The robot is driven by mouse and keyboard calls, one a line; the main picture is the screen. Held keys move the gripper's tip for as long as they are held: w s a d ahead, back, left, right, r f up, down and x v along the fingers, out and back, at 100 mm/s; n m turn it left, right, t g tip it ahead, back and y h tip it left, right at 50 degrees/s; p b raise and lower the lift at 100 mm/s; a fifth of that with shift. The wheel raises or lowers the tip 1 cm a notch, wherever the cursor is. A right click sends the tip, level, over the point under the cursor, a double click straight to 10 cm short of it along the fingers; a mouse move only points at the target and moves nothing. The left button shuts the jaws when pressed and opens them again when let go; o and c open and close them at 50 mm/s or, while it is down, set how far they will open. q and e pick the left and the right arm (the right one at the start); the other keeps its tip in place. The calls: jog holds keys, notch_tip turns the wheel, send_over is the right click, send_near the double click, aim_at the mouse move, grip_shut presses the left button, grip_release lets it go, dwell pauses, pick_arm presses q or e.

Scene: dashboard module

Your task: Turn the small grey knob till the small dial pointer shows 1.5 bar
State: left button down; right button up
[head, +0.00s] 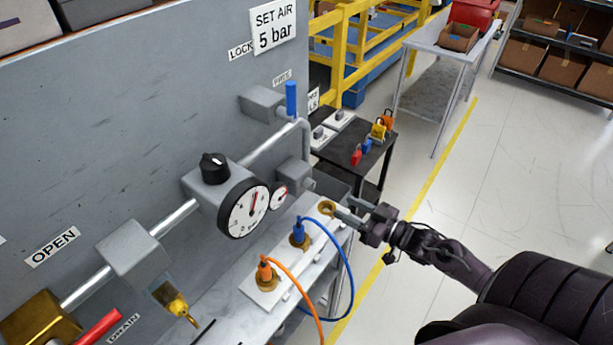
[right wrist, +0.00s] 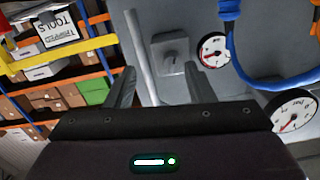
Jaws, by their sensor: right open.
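The small dial (head: 279,197) has a white face with a red mark and sits right of the large dial on the grey panel. It also shows in the right wrist view (right wrist: 213,50); its exact reading is too small to tell. The small grey knob (head: 309,184) is on a grey block (head: 292,173) beside the small dial, and it shows ahead of the fingers in the right wrist view (right wrist: 168,62). My right gripper (head: 342,207) is open and empty, apart from the knob. Its two fingers (right wrist: 157,80) show in the wrist view. My left gripper is out of view.
The large dial (head: 244,208) and black knob (head: 213,166) are left of the small dial. Blue (head: 299,232) and orange (head: 265,270) hose plugs stand on a white plate below. A blue-handled valve (head: 291,99) is above. A black table (head: 345,150) stands behind.

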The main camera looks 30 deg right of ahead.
aim_at(313, 186)
jog(key=shift+y, duration=0.5)
jog(key=w+a+r, duration=0.1)
jog(key=w, duration=0.1)
jog(key=w+a+r+p, duration=0.1)
jog(key=w, duration=0.1)
jog(key=w+a+r, duration=0.1)
jog(key=w+a, duration=0.1)
jog(key=shift+w, duration=0.4)
jog(key=shift+w+a+n, duration=0.2)
jog(key=shift+w+n, duration=0.1)
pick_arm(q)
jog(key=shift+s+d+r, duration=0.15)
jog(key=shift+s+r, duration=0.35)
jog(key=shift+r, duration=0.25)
pick_arm(e)
jog(key=c, duration=1)
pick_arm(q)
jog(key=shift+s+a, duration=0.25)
